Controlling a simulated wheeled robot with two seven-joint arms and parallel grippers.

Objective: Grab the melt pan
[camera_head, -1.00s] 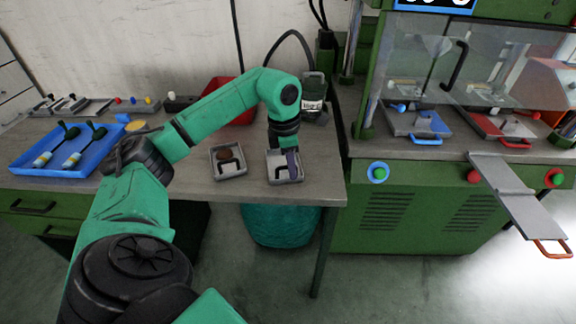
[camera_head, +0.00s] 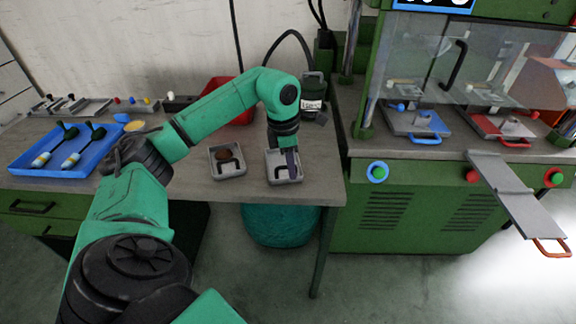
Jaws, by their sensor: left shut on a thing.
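Two small grey pans stand near the front edge of the table. The left pan (camera_head: 229,172) has a dark handle and a round brown piece in it. The right pan (camera_head: 272,178) is under my left gripper (camera_head: 291,166). My left gripper points down and is shut on this right pan, seemingly at its handle; the fingers hide most of the handle. The pan appears level at table height, and I cannot tell whether it touches the table. Which pan is the melt pan is not marked. My right gripper is not in view.
A blue tray (camera_head: 22,163) with two tools lies at the left. The table's right edge is close to the right pan.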

